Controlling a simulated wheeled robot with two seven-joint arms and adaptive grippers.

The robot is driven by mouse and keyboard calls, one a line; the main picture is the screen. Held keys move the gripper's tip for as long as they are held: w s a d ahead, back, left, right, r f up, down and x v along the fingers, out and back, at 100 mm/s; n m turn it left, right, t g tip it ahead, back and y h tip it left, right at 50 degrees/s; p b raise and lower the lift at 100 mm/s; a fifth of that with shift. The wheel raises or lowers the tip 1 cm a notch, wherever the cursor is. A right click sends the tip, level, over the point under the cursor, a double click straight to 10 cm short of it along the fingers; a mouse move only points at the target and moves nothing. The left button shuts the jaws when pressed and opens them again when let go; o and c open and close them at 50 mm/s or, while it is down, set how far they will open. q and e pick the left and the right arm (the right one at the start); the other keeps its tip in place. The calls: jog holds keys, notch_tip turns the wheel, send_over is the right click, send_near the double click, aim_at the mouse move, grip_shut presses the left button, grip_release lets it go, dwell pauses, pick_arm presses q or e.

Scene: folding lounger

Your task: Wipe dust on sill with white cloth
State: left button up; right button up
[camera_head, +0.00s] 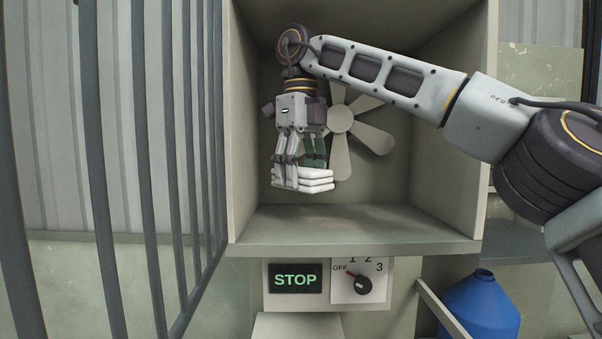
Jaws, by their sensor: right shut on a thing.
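My right gripper (300,172) hangs pointing down inside the open box-like recess, in front of the fan. It is shut on the white cloth (318,179), which looks folded in layers. The cloth is held above the sill (365,246), apart from it. The sill is a pale grey-beige ledge along the bottom front of the recess. I cannot make out distinct dust on it, only darker shading on the recess floor (350,222). My left gripper is not in view.
Dark vertical bars (100,150) stand at the left. A fan (365,137) is at the back of the recess. Below the sill are a STOP display (295,279) and a dial (361,284). A blue container (480,308) stands at the lower right.

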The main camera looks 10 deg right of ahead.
aim_at(321, 227)
jog(key=shift+s+r, duration=0.1)
dwell(0.3)
jog(key=shift+f, duration=3)
jog(key=shift+f+b, duration=0.7)
jog(key=shift+f, duration=0.35)
jog(key=shift+s+d+r+p, duration=0.15)
jog(key=shift+d+p, duration=0.1)
jog(key=shift+d, duration=0.65)
jog(key=shift+s+d+f+p, duration=0.1)
jog(key=shift+d+p, duration=0.15)
jog(key=shift+d, duration=0.7)
